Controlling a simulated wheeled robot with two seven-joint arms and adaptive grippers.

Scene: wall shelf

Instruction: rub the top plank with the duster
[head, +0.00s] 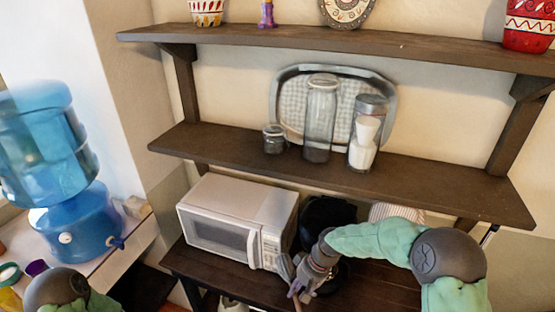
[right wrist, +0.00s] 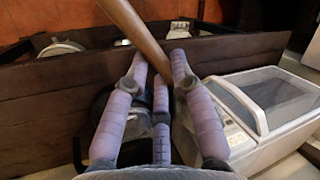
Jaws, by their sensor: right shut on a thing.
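The top plank (head: 400,47) is the dark wooden board running across the upper part of the head view. My right gripper (head: 301,287) is low in front of the shelf, beside the microwave and well below the top plank. It is shut on the duster's brown handle (head: 297,303). In the right wrist view the wooden handle (right wrist: 137,32) runs from the top edge down between the fingers (right wrist: 160,75). The duster's head cannot be made out clearly. My left arm shows at the bottom left of the head view, with its gripper out of view.
A patterned pot (head: 207,12), a purple ornament (head: 267,14), a round plate (head: 347,10) and a red pot (head: 528,25) stand on the top plank. The middle plank (head: 440,180) holds jars (head: 320,115) and a tray (head: 287,95). A microwave (head: 225,205) stands below.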

